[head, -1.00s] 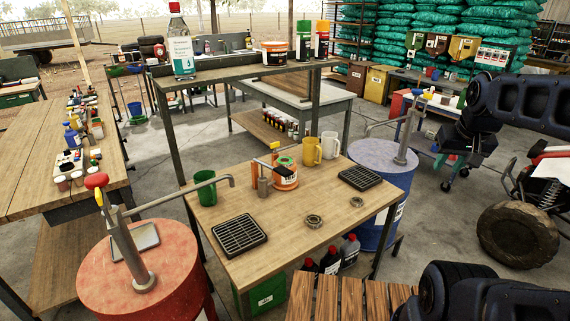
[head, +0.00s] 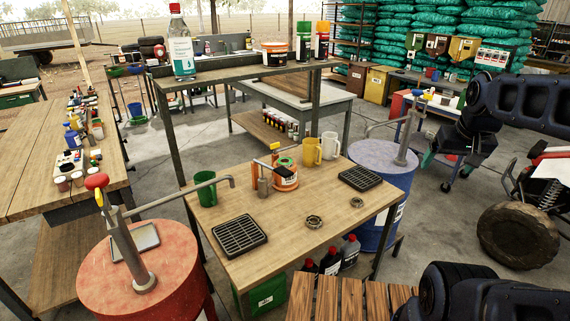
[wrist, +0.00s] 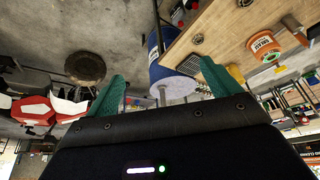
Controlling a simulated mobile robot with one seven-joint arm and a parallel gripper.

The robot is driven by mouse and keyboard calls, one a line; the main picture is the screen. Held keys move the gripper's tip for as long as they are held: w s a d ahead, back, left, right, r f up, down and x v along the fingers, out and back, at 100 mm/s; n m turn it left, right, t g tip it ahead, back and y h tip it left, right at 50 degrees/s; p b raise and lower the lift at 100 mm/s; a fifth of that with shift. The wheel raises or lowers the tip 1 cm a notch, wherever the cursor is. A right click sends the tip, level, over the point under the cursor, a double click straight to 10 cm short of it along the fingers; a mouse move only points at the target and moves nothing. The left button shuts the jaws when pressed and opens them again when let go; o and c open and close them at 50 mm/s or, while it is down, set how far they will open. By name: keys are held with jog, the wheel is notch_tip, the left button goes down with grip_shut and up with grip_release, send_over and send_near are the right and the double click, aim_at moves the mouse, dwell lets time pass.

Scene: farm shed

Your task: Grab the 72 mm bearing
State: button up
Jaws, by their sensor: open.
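Two metal ring bearings lie flat on the wooden table in the head view. The nearer bearing (head: 314,222) looks larger, and the smaller-looking bearing (head: 357,203) lies farther right. I cannot read a size on either, so I cannot tell for certain which is 72 mm. My gripper (head: 442,163) is out to the right, beyond the blue drum and apart from both bearings. In the wrist view my gripper (wrist: 163,82) has its two green fingers spread wide with nothing between them.
The table (head: 283,247) also carries two drain grates (head: 240,236) (head: 360,178), a green mug (head: 206,192), an orange tub (head: 286,176), and yellow and white mugs. A blue drum (head: 378,157) with a pump stands at its right, a red drum (head: 140,275) at its left. A shelf rises behind.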

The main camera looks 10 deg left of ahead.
jog(key=w+a+r+m+g, duration=0.1)
jog(key=w+a+m, duration=0.1)
jog(key=w+a, duration=0.9)
jog(key=w+a+r+m+g, duration=0.1)
jog(key=w+a+r+g, duration=0.1)
jog(key=w+a, duration=0.95)
jog(key=w+a+f+m, duration=0.2)
jog(key=w+a+f, duration=0.5)
jog(key=w+a, duration=0.45)
jog(key=shift+m+g, duration=0.5)
jog(key=shift+g, duration=0.3)
jog(key=w+a+f, duration=0.1)
jog(key=a+f, duration=0.3)
jog(key=f, duration=0.1)
jog(key=w+a+f, duration=0.1)
jog(key=a+f, duration=0.3)
jog(key=f, duration=0.1)
jog(key=w+a+f, duration=0.1)
jog(key=a+f, duration=0.4)
jog(key=shift+f, duration=0.1)
jog(key=shift+w+f, duration=0.2)
jog(key=shift+f, duration=2.6)
jog(key=shift+c, duration=0.4)
